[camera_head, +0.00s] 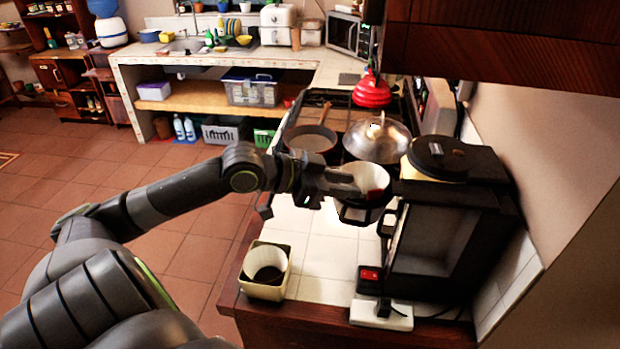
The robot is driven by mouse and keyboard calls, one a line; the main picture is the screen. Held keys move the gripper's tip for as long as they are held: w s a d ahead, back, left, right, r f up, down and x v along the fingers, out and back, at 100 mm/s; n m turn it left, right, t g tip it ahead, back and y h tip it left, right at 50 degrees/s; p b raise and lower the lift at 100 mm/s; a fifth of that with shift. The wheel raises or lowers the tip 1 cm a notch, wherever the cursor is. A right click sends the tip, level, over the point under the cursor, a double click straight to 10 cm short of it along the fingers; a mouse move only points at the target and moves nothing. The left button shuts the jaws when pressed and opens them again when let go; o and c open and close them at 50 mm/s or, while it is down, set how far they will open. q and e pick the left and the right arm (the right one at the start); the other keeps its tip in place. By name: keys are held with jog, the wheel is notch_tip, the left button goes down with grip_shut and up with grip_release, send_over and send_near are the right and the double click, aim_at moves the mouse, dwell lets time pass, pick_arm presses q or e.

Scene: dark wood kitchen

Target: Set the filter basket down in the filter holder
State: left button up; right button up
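The filter basket (368,174) is a white cup, seen at the front left of the dark coffee machine (450,215). The black filter holder (358,214) is directly below it, swung out from the machine. My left gripper (350,189) reaches in from the left, and its fingers are at the basket's left rim, seemingly closed on it. The fingers hide part of the basket's near wall. I cannot tell whether the basket's bottom touches the holder. A small red patch shows at the basket's right side. My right gripper is not in view.
A beige square pot (265,289) stands on the white tiled counter (325,257) at the front left. A power strip (381,316) lies before the machine. Behind are a pan (310,139), a silver lid (377,140) and a red kettle (372,91). A wooden cabinet (510,40) hangs above right.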

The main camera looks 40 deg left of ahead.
pick_arm(q)
jog(key=p+v, duration=0.5)
jog(key=v, duration=0.2)
dwell(0.5)
jog(key=shift+s, duration=0.1)
dwell(0.4)
